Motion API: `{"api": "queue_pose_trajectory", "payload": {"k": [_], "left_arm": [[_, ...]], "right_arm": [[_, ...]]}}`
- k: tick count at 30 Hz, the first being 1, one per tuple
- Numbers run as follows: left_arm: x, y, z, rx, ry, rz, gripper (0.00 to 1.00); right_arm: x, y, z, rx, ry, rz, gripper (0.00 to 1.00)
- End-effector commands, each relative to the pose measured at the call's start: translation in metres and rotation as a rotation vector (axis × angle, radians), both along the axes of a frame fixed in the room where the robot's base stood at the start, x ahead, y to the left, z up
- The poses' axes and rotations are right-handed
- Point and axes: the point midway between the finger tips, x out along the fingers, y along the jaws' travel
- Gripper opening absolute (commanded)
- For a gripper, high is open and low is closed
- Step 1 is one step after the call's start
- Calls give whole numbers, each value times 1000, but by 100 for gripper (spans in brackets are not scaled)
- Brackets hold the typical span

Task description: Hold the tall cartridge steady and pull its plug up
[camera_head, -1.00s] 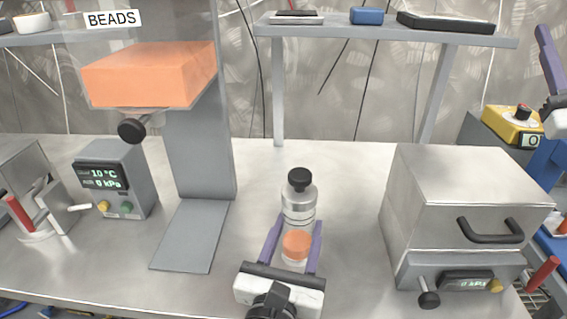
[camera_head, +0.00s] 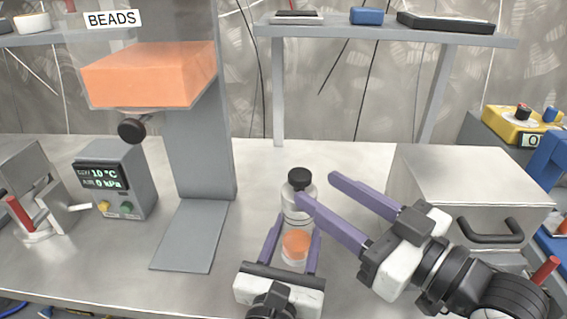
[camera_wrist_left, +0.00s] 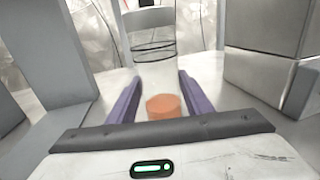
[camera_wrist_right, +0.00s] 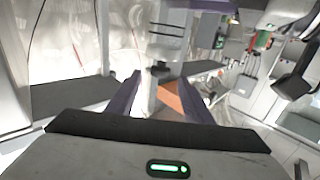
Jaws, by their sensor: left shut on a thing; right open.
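The tall cartridge (camera_head: 297,218) is a clear upright cylinder on the bench with orange material (camera_head: 297,243) low inside. Its black plug (camera_head: 300,177) sits on top. My left gripper (camera_head: 296,222) is shut on the cartridge's lower part, one purple finger on each side; the left wrist view also shows the clear body (camera_wrist_left: 155,58) between the fingers. My right gripper (camera_head: 316,187) is open and empty, just right of the cartridge's upper part. Its nearer fingertip overlaps the cartridge body in the head view; I cannot tell whether they touch.
A grey stand with an orange bead hopper (camera_head: 150,75) rises at left, beside a control box (camera_head: 118,180). A steel chamber with a black handle (camera_head: 490,230) stands close to the right arm. A shelf (camera_head: 370,32) spans the back. Bench behind the cartridge is clear.

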Motion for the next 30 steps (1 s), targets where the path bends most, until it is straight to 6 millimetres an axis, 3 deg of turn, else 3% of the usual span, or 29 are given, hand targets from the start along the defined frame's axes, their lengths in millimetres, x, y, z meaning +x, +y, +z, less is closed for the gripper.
{"api": "queue_pose_trajectory", "payload": {"k": [6, 15, 28, 30], "left_arm": [[0, 0, 0, 0, 1, -1, 19], [0, 0, 0, 0, 1, -1, 19], [0, 0, 0, -1, 1, -1, 19], [0, -1, 0, -1, 1, -1, 19]], "right_arm": [[31, 33, 3, 4, -3, 3, 47], [65, 65, 2, 3, -1, 2, 47], [72, 72, 1, 0, -3, 2, 47], [71, 72, 1, 0, -3, 2, 35]]}}
